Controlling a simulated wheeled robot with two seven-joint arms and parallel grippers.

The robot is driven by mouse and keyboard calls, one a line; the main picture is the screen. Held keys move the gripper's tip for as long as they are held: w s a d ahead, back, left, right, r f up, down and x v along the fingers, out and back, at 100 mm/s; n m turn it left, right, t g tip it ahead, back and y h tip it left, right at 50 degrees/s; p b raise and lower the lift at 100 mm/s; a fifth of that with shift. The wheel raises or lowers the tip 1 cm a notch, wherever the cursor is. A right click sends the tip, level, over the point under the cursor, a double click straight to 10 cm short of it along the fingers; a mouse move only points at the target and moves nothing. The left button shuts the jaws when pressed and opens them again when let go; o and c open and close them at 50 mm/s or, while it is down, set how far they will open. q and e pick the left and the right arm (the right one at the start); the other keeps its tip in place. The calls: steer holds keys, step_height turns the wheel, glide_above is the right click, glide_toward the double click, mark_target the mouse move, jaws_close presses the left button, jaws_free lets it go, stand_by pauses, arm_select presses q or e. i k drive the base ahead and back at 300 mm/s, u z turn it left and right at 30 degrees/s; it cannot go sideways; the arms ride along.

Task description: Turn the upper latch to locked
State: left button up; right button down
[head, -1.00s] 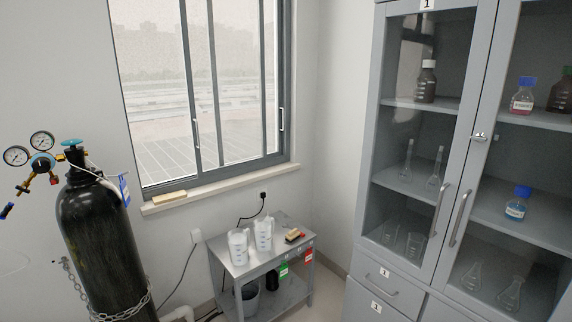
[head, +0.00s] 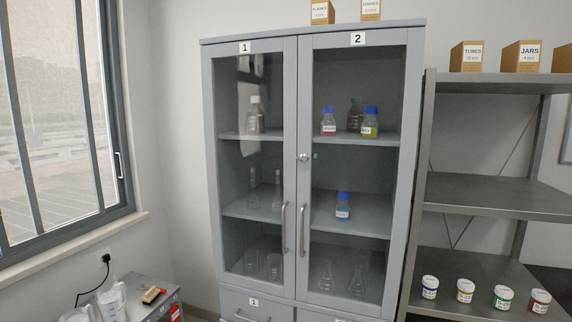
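A tall grey cabinet (head: 412,130) with two glass doors stands in the middle of the head view. Door 1 (head: 291,110) is on the left and door 2 (head: 305,230) on the right; both look shut. A small silver latch (head: 304,157) sits at the seam between the doors, above the two long vertical handles, the left one (head: 284,228) and the right one (head: 301,230). The latch is too small to tell which way it is turned. Neither of my grippers is in view.
Bottles and flasks stand on the shelves behind the glass. A metal shelf rack (head: 490,190) with cardboard boxes and several small jars stands close at the right. A small side table (head: 150,284) with pitchers is at the lower left, below the window (head: 60,120).

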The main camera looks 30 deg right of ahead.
mark_target(303, 157)
steer(key=u, duration=0.05)
steer(key=k, duration=0.5)
steer(key=z, duration=0.35)
steer(key=i, duration=0.75)
steer(key=z, duration=0.75)
